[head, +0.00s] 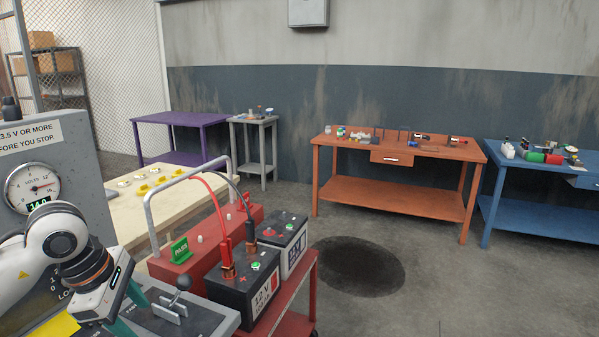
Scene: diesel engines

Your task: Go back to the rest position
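My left arm comes in from the left, and its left gripper (138,312) is low in the head view, over the front of a grey panel. Its two teal fingers look spread apart, with nothing seen between them. A lever with a dark ball knob (183,283) stands just right of the fingers, apparently apart from them. My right gripper is not in view.
A grey tester with a volt gauge (33,187) stands at left. A red cart (299,322) carries two batteries (248,289) with clamped cables and a green PASS tag (180,251).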

